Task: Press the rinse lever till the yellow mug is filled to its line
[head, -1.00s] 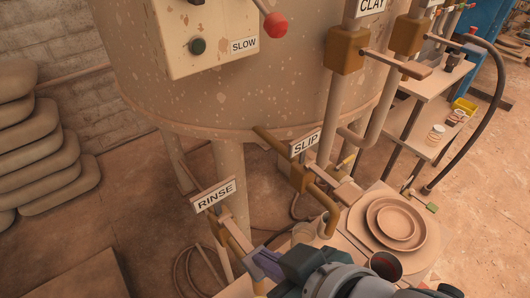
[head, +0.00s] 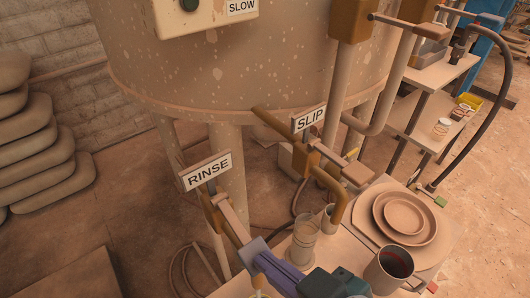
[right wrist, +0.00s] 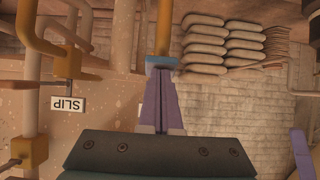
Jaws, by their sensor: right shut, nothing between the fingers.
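The RINSE sign (head: 207,171) stands at the left of the pipes in the head view. The rinse lever (head: 234,218) slopes down to the right below it. My right gripper (head: 255,252) is shut, its purple fingertips at the lever's lower end and seemingly touching it. In the right wrist view the shut fingers (right wrist: 161,75) meet the end of an ochre bar (right wrist: 163,35). A small yellow rim (head: 259,294) shows at the bottom edge of the head view, mostly hidden by my gripper; I cannot tell whether it is the yellow mug, nor its level.
A grey mug (head: 390,270) with dark red inside stands at the right of the work table. Stacked round dishes (head: 405,218) lie behind it. A pale jar (head: 304,243) stands close to my right gripper. The SLIP sign (head: 310,119) and its pipes are just behind.

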